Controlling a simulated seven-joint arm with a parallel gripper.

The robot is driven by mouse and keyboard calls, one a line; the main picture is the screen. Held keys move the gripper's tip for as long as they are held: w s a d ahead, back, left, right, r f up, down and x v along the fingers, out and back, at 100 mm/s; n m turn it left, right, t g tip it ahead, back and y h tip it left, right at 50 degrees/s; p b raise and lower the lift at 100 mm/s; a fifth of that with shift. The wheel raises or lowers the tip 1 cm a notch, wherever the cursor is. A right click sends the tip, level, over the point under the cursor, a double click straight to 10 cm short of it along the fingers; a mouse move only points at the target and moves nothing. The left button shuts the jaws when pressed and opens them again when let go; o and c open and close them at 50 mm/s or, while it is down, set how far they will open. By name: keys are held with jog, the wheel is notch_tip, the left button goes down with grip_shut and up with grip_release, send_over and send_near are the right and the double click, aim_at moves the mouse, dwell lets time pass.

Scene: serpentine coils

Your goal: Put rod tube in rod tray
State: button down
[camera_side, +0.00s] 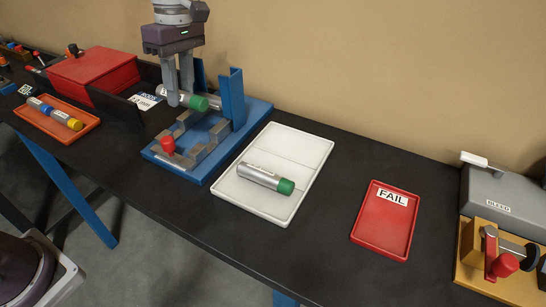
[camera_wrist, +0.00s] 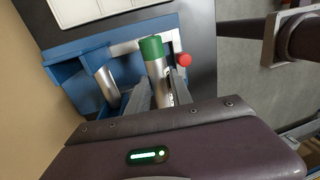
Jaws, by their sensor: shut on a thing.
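My gripper (camera_side: 179,95) is shut on a silver tube with a green cap (camera_side: 199,102), held roughly level above the blue fixture (camera_side: 205,165). In the wrist view the held tube (camera_wrist: 161,75) lies between my two fingers (camera_wrist: 160,88), green cap pointing away. A second silver tube with a green cap (camera_side: 264,178) lies in the white tray (camera_side: 303,149), across its near part. An orange tray (camera_side: 88,136) at the left holds a blue-and-silver tube and a yellow-ended one (camera_side: 70,122). The labels on the tubes are too small to read.
The fixture has a tall blue upright (camera_side: 237,97) close beside the held tube, grey notched blocks and a red knob (camera_side: 168,145). A red tray marked FAIL (camera_side: 384,225) is empty. A grey machine marked BLEED (camera_side: 500,200) stands at the right. Bare black table separates the trays.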

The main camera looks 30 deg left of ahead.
jog(key=w+d+f+t, duration=0.1)
jog(key=w+d+f, duration=0.15)
jog(key=d, duration=0.85)
jog(key=t, duration=0.1)
send_near(277, 166)
jog(key=shift+f, duration=1.1)
jog(key=shift+f, duration=0.15)
jog(key=shift+f, duration=1.3)
jog(key=shift+f, duration=0.1)
jog(key=shift+f, duration=0.55)
